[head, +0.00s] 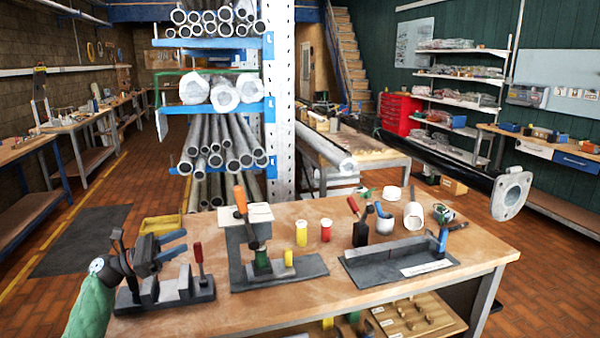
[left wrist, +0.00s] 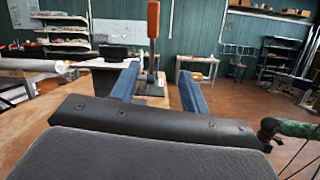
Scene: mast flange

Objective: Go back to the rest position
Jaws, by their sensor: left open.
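My left gripper (head: 184,242) reaches in from the lower left over the left end of the wooden workbench (head: 350,270). Its two blue fingers are apart, with nothing between them. They are above a dark base with grey blocks (head: 176,290) and a red-handled part. In the left wrist view the open fingers (left wrist: 158,85) show on either side of an orange-handled upright tool (left wrist: 153,22), which stands farther off, beyond the tips. My right gripper is not visible in the head view, and I cannot make it out in the left wrist view.
A stand with an orange handle (head: 241,198), yellow cup (head: 301,233), red cup (head: 326,230) and grey tray (head: 390,268) stand on the bench. A black mast with a pale flange (head: 511,194) juts in at right. A pipe rack (head: 269,90) stands behind. The bench's front strip is clear.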

